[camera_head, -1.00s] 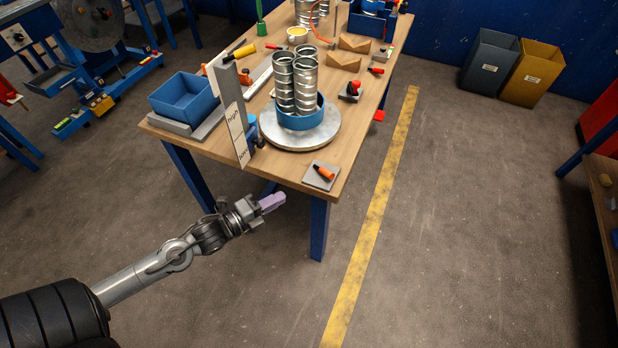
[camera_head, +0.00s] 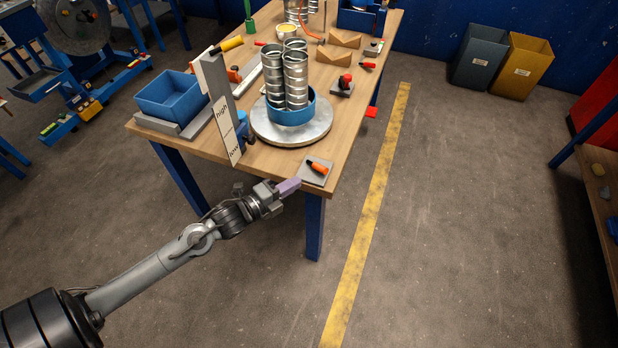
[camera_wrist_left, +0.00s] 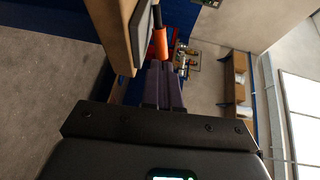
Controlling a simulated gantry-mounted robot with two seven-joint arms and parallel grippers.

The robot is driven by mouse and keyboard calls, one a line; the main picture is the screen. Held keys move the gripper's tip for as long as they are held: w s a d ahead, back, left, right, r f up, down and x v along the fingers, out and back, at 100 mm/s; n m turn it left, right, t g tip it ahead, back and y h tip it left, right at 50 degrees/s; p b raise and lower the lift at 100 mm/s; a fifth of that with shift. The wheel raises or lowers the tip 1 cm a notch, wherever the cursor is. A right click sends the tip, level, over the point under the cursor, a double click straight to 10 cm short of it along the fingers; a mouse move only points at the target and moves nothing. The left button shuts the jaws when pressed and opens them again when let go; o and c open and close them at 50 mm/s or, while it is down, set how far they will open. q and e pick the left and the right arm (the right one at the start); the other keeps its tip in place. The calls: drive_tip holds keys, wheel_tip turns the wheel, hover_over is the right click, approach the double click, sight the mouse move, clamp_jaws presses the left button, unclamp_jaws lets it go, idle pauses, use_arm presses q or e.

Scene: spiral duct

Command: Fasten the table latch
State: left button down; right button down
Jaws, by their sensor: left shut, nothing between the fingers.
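The table latch, a short lever with an orange grip and a dark end (camera_head: 318,168), lies on a small grey plate (camera_head: 308,176) at the front corner of the wooden table. My left gripper (camera_head: 290,186), with purple fingers, is shut and empty just off the table's front edge, close to the plate's near left side. In the left wrist view the shut fingers (camera_wrist_left: 163,84) point toward the orange grip (camera_wrist_left: 160,43), which shows just beyond their tips. I cannot tell whether they touch it. My right gripper is not in view.
A round metal turntable (camera_head: 262,128) with a blue ring and upright metal ducts stands behind the latch. A tall labelled post (camera_head: 226,130) and a blue bin (camera_head: 172,98) are on the left. The floor in front of the table is free.

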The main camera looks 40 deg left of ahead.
sight(318, 170)
use_arm(q)
drive_tip(key=shift+w+d+f+b, duration=0.15)
drive_tip(key=shift+w+b, duration=0.2)
drive_tip(key=shift+w, duration=0.7)
drive_tip(key=shift+w+d+f+b, duration=0.15)
drive_tip(key=shift+w+b, duration=0.25)
drive_tip(key=shift+w, duration=0.6)
drive_tip(key=shift+w+d+f+b, duration=0.1)
drive_tip(key=shift+w+d+b, duration=0.2)
drive_tip(key=shift+w, duration=0.75)
drive_tip(key=shift+w, duration=0.1)
